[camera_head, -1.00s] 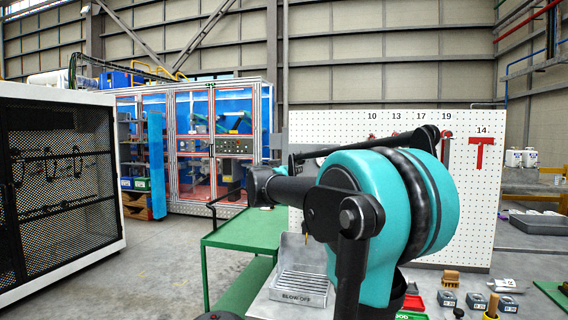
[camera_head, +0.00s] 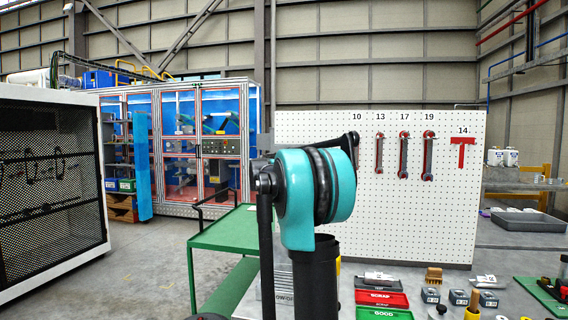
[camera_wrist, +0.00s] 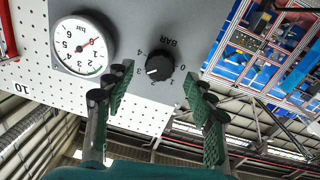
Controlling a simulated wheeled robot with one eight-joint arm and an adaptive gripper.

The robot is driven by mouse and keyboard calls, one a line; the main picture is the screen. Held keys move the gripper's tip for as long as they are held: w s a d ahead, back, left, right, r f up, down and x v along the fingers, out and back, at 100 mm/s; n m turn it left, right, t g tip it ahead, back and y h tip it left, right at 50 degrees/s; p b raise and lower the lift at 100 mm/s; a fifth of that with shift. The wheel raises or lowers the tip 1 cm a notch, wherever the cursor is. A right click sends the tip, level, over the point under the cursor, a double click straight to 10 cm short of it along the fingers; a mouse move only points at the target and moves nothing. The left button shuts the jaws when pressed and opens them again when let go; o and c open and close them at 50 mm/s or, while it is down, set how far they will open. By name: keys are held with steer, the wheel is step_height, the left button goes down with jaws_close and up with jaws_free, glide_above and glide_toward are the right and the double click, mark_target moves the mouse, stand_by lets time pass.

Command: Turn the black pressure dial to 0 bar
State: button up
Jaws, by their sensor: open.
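The black pressure dial (camera_wrist: 159,67) is a round knob on a grey panel in the wrist view, below the word BAR in the picture's inverted lettering. Numbers from 0 to 4 ring it. Its white mark points left and slightly down, near the 3. My gripper (camera_wrist: 163,92) is open and empty, with one green-padded finger at either side below the dial. The fingers appear apart from the knob. A round white gauge (camera_wrist: 83,45) with a red needle sits left of the dial. The head view shows neither dial nor gripper; my arm fills its middle.
A white pegboard (camera_head: 450,220) with red-backed wrenches stands behind my arm. A green table (camera_head: 225,232) is at left of it. A red tray (camera_head: 382,299) and small blocks lie at front right. A mesh cabinet (camera_head: 50,190) stands far left; open floor lies between.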

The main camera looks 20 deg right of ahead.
steer(key=shift+x, duration=1.25)
steer(key=shift+c, duration=0.5)
steer(key=c, duration=1.1)
steer(key=shift+o, duration=0.2)
